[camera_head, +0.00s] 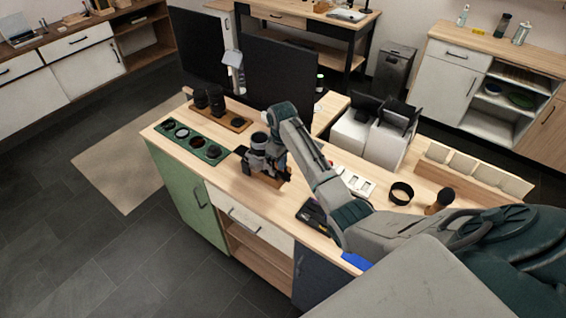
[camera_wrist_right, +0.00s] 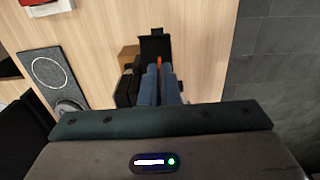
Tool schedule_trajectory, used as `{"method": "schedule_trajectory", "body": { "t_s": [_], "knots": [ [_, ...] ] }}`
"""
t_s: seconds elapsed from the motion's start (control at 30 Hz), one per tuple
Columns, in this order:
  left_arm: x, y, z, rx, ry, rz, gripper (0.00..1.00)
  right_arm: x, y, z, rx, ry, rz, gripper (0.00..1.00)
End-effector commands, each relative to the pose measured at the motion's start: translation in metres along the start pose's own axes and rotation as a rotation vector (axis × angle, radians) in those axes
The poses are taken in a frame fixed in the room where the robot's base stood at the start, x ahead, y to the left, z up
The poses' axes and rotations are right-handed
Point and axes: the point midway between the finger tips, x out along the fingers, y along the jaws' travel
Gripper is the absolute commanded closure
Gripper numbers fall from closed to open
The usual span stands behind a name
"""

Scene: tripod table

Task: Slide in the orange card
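A dark camera (camera_head: 258,148) stands on a small wooden block near the front edge of the wooden table. In the right wrist view its black body (camera_wrist_right: 127,90) shows beside my fingers, with a black flap (camera_wrist_right: 154,45) standing open beyond the fingertips. My right gripper (camera_wrist_right: 160,72) has its two blue-grey fingers close together, with a thin strip of the orange card (camera_wrist_right: 159,61) between their tips. The fingertips are at the camera's open side; how far the card is inside cannot be told. In the head view my right gripper (camera_head: 284,170) is beside the camera. My left gripper is not in view.
A green tray (camera_head: 170,124) with round lens pieces lies left of the camera, and lenses (camera_head: 216,102) stand on a wooden board behind. A white tray (camera_head: 355,181), a black ring (camera_head: 401,193) and white machines (camera_head: 350,135) are to the right. Dark floor drops off in front.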

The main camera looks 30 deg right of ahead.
Motion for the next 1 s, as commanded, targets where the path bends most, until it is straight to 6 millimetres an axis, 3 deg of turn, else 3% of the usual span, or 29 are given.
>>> {"method": "schedule_trajectory", "body": {
  "t_s": [1.0],
  "knots": [
    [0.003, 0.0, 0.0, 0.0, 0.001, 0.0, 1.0, 0.0, 0.0, -0.016, 0.0, 0.001, 0.001, 1.0]
  ]
}}
